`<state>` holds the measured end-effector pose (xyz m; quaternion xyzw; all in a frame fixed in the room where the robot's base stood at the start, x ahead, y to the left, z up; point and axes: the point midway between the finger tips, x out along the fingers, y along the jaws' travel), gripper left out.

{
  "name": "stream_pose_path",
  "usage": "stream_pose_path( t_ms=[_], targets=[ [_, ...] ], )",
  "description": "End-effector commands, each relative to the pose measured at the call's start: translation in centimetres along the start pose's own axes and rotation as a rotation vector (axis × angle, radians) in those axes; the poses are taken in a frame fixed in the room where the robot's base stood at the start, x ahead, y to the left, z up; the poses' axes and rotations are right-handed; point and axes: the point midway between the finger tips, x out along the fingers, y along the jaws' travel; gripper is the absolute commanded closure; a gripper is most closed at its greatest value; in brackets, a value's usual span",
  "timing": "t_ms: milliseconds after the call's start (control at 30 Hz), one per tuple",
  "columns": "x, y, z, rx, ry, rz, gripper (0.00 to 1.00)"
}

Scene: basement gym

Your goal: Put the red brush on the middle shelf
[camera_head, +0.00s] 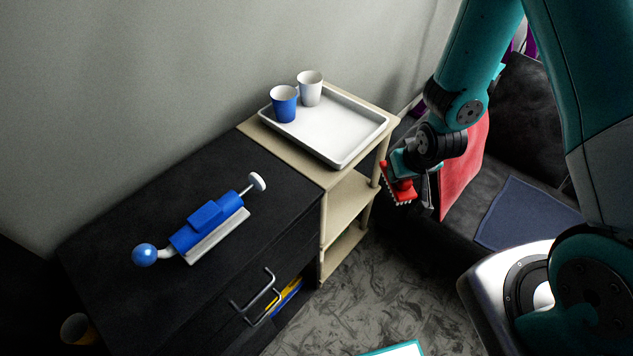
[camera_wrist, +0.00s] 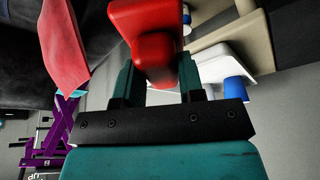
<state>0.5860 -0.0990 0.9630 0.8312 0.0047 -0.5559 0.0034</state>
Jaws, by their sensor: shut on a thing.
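The red brush (camera_head: 397,185) with pale bristles is held in my gripper (camera_head: 408,174), to the right of the beige shelf unit (camera_head: 348,200). In the wrist view the red brush (camera_wrist: 155,48) sits between the two fingers of my gripper (camera_wrist: 158,82), which is shut on it. The shelf unit has a top, a middle shelf (camera_head: 345,205) and a low shelf (camera_head: 340,250). The visible part of the middle shelf is bare; the rest is hidden under the top. The brush is apart from the shelf, near its right front post.
A white tray (camera_head: 340,148) with a blue cup (camera_head: 284,104) and a white cup (camera_head: 310,88) covers the shelf top. A black cabinet (camera_head: 120,240) bearing a blue device (camera_head: 206,224) adjoins it. A dark sofa (camera_head: 520,215) with a red cloth (camera_head: 466,165) stands right.

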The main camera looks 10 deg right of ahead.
Motion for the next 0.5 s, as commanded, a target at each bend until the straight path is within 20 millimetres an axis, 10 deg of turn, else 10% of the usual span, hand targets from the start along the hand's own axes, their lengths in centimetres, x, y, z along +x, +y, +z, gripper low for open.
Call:
stream_pose_path(
  t_ms=[500],
  targets=[
    [17.3, 3.4, 0.0, -0.137, 0.006, -0.056, 0.94]
  ],
)
